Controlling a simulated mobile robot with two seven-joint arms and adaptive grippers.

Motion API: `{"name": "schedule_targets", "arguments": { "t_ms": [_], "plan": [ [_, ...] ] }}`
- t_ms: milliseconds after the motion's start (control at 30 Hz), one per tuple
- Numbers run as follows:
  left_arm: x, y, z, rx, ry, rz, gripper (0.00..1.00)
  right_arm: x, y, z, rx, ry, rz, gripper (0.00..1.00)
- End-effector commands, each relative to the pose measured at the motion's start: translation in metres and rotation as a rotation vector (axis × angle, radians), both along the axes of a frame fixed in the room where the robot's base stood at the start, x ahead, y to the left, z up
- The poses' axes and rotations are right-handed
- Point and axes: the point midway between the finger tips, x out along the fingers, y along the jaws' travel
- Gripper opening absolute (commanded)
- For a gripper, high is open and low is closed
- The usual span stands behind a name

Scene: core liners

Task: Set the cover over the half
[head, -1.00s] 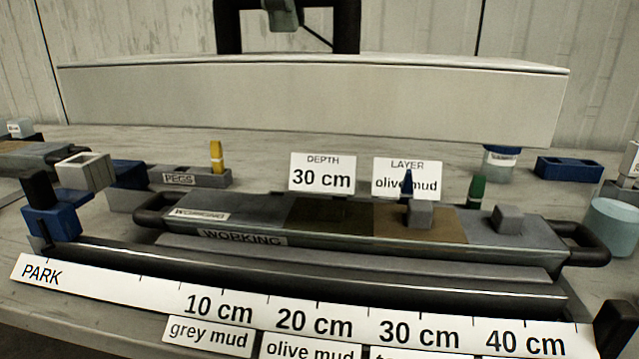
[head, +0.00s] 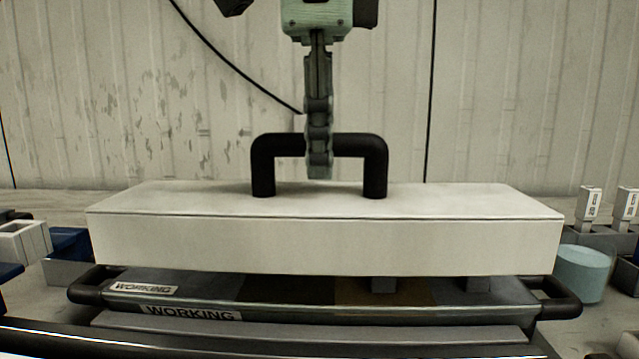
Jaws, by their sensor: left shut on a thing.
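The cover (head: 322,243) is a long white box with a black arched handle (head: 263,165) on top. My left gripper (head: 319,165) comes down from above and is shut on the middle of the handle. The cover is level and appears held above the working half (head: 290,300), a dark tray with WORKING labels and a black handle at each end. The cover hides the far part of the half. Two grey blocks on the half show just under the cover's lower edge. My right gripper is not in view.
A rail (head: 250,343) runs along the front. At the left stand a white open block (head: 25,240) and a blue block (head: 70,243). At the right are a pale teal round tub (head: 583,273) and small labelled white pieces (head: 589,203) in a grey holder.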

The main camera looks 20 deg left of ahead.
Motion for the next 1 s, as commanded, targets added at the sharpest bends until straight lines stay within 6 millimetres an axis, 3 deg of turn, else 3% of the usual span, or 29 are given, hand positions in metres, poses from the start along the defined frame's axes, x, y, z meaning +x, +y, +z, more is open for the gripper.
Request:
{"name": "schedule_targets", "arguments": {
  "t_ms": [300,1000],
  "plan": [
    [-0.001,0.001,-0.038,0.001,0.002,-0.001,0.0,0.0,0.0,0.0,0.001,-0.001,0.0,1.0],
    [0.0,0.0,-0.042,0.0,0.001,-0.001,0.0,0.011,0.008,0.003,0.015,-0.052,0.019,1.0]
  ]
}}
